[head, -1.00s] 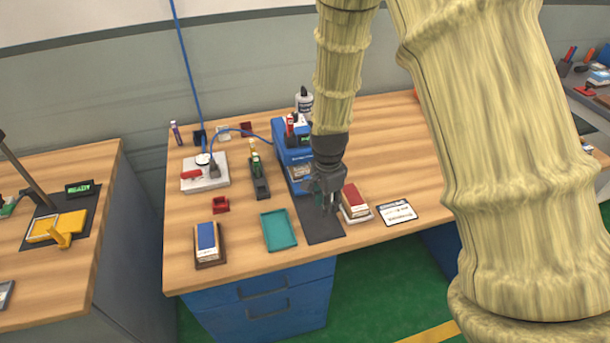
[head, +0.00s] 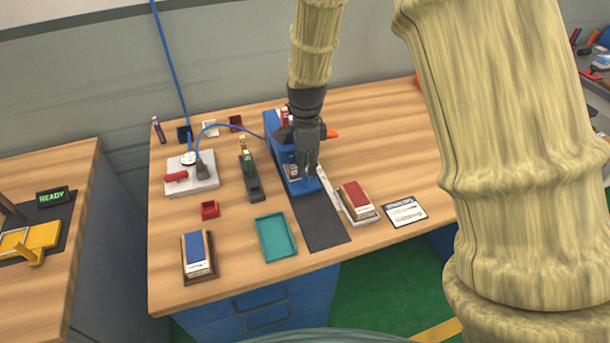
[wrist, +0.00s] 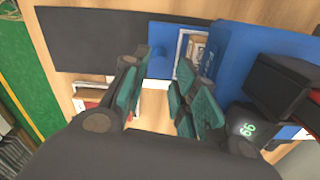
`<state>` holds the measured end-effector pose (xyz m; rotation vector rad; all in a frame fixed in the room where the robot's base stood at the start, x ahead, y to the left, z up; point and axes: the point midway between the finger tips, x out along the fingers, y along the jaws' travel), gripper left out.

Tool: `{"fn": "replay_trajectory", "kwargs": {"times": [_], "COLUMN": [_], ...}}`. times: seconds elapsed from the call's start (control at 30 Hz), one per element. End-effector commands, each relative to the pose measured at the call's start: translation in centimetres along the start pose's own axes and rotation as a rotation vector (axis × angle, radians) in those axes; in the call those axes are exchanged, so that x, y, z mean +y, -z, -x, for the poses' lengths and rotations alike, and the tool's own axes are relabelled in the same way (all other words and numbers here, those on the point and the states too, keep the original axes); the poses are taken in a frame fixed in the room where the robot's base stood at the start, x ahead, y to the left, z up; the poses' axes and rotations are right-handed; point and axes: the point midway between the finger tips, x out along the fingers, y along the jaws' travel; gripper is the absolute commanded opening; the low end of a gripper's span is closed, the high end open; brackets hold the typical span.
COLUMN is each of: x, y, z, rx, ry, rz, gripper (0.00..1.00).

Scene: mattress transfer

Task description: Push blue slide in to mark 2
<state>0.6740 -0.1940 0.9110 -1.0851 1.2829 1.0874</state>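The blue machine (head: 274,132) stands mid-bench. A blue low part (head: 301,188), apparently the slide, sits at its front end and borders a dark mat (head: 322,228). In the wrist view, a blue plate (wrist: 166,34) with a small blue knob lies beyond my fingers, beside the taller blue body (wrist: 243,52). My gripper (head: 306,172) is over the machine's front end. In the wrist view, my gripper (wrist: 160,88) is open, its greenish fingers apart with nothing between them. Contact with the slide cannot be told. Mark 2 is not readable.
A red-topped stack (head: 356,198) and a white card (head: 404,211) lie right of the mat. A teal tray (head: 293,250), a blue-topped stack (head: 197,252) and a black holder (head: 252,184) are left. A blue cable (head: 225,126) runs behind.

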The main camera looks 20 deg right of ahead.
Motion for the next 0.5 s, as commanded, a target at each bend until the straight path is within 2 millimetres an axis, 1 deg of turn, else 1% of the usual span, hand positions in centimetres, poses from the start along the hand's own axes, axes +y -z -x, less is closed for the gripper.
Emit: {"fn": "replay_trajectory", "kwargs": {"times": [0.03, 0.2, 0.33, 0.5], "x": [0.0, 0.0, 0.0, 0.0], "y": [0.0, -0.1, -0.2, -0.2], "z": [-0.7, -2.8, -4.1, -5.1], "rx": [0.000, 0.000, 0.001, 0.001], "ry": [-0.002, -0.002, -0.001, 0.000], "rz": [0.000, 0.003, 0.004, 0.003], "gripper": [0.28, 0.28, 0.28, 0.28]}}
